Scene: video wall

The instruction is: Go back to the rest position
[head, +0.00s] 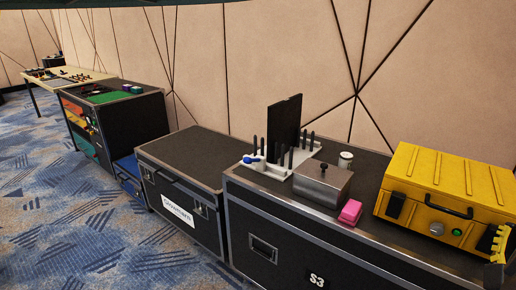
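My gripper is not clearly visible in the head view. A yellow and black ridged part (498,244) is cut off by the right edge, and I cannot tell what it belongs to.
A flight case marked S3 (317,279) bears a yellow case (450,190), a grey metal box (322,184), a pink block (350,212) and a white holder (266,168) with a black panel. A lower case (185,155) stands left of it. Patterned carpet (60,230) is clear at the left.

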